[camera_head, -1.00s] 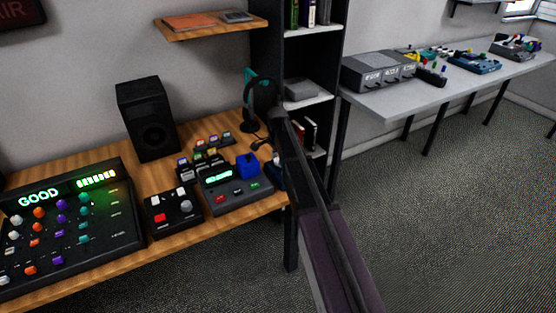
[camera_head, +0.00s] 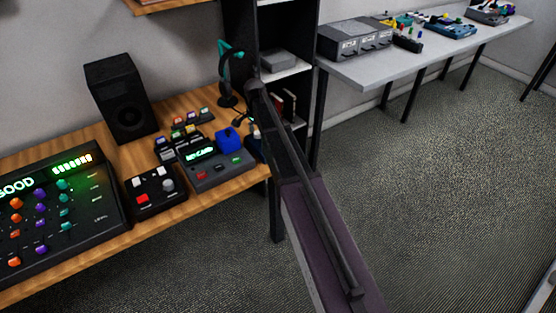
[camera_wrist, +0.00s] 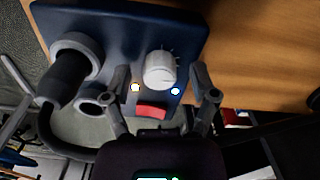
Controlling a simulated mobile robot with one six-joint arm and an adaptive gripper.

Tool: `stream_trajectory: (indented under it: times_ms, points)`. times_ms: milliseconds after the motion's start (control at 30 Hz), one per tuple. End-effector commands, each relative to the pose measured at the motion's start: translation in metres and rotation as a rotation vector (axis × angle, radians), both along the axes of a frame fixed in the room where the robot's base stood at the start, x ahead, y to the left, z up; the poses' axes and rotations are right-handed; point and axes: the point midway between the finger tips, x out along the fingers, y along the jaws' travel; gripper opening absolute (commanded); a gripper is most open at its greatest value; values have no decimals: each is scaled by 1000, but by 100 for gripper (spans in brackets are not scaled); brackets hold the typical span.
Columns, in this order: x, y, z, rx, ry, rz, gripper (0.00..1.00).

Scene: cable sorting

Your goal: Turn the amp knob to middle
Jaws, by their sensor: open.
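The amp is a dark blue box (camera_wrist: 115,22) in the wrist view, lying on the wooden desk. Its white ribbed knob (camera_wrist: 159,70) has tick marks around it; I cannot make out its pointer. My gripper (camera_wrist: 161,76) is open, with one finger on each side of the knob and gaps on both sides. A red switch (camera_wrist: 151,111) and two small lights sit near the knob. A thick black plug (camera_wrist: 68,75) is in a socket at the left. In the head view my arm hides most of the amp and my fingers.
The desk (camera_head: 170,207) also holds a mixer panel (camera_head: 60,215), a speaker (camera_head: 121,97), a small control box (camera_head: 155,190) and a device with a green display (camera_head: 215,165). A headphone stand (camera_head: 226,75) stands behind. A grey table (camera_head: 400,65) is at the right.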

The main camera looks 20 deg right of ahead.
Motion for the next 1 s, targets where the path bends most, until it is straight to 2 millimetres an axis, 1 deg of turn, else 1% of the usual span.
stream_trajectory:
  times_ms: [1000]
  points:
    - [0, 0, 0, 0, 0, 685, 76]
